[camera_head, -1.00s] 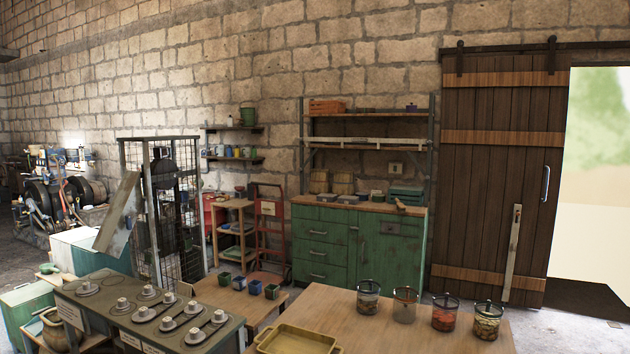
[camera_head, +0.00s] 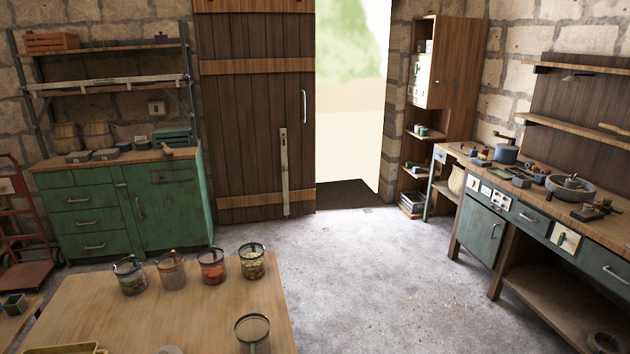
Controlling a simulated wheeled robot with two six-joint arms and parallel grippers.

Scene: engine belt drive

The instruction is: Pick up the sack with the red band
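I see no sack with a red band in the head view. Neither of my grippers is in view.
A wooden table (camera_head: 205,308) fills the lower left, with several glass jars and a yellow tray (camera_head: 75,349). A green cabinet (camera_head: 130,208) stands behind it. The workbench (camera_head: 530,203) runs along the right. The concrete floor (camera_head: 370,275) between is clear, up to the doorway.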

